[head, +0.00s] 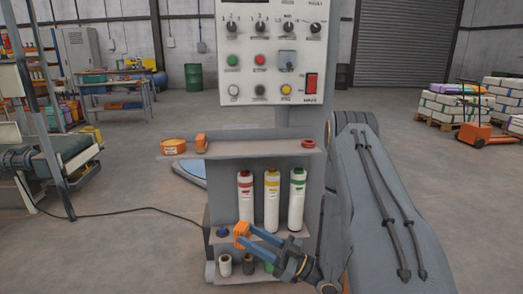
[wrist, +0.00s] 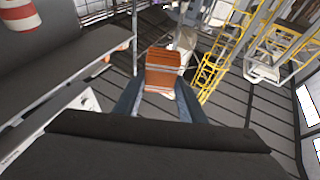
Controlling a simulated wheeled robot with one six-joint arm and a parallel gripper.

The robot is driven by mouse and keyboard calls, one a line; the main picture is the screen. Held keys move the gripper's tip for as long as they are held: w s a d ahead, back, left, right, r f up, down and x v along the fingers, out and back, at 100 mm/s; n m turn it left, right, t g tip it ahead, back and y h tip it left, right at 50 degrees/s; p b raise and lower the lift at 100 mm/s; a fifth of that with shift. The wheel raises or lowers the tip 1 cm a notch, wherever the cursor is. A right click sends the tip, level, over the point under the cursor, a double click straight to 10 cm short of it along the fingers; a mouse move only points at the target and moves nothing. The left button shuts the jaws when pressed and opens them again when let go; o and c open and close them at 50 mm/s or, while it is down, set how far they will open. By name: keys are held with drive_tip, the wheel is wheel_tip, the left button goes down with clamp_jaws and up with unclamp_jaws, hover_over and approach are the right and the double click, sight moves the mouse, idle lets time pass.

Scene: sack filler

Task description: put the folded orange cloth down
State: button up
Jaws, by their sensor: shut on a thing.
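The folded orange cloth (head: 240,234) is held between the blue fingertips of my gripper (head: 250,238), toward the left end of the lower shelf. In the wrist view the cloth (wrist: 163,72) shows as a folded block between the two fingers (wrist: 160,92), with light lines across its lower part. My gripper is shut on it. In the head view the cloth looks level with the lower shelf (head: 225,239); I cannot tell whether it touches the shelf.
Three white bottles with red, yellow and green bands (head: 271,200) stand behind my gripper. The upper shelf (head: 250,146) holds an orange tin (head: 173,146), a small orange item (head: 201,142) and a red ring (head: 308,143).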

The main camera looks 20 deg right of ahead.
drive_tip(key=w+d+r+m+t+h, duration=0.4)
drive_tip(key=w+r+t+h, duration=0.1)
drive_tip(key=w+r+h, duration=0.15)
drive_tip(key=w+d+r+m+t+h+b, duration=0.1)
drive_tip(key=w+d+r+m+t+h, duration=0.2)
drive_tip(key=d+r+m+h, duration=0.45)
wheel_tip(320, 180, up, 8)
drive_tip(key=f+m+h, duration=0.1)
drive_tip(key=m+h, duration=0.1)
drive_tip(key=h, duration=0.8)
hover_over(286, 150)
drive_tip(key=shift+a+r+g, duration=0.1)
drive_tip(key=shift+r+g, duration=0.15)
drive_tip(key=shift+g, duration=0.15)
drive_tip(key=shift+f+b, duration=0.3)
drive_tip(key=shift+f, duration=1.4)
drive_tip(key=shift+f, duration=0.15)
drive_tip(key=o, duration=0.9)
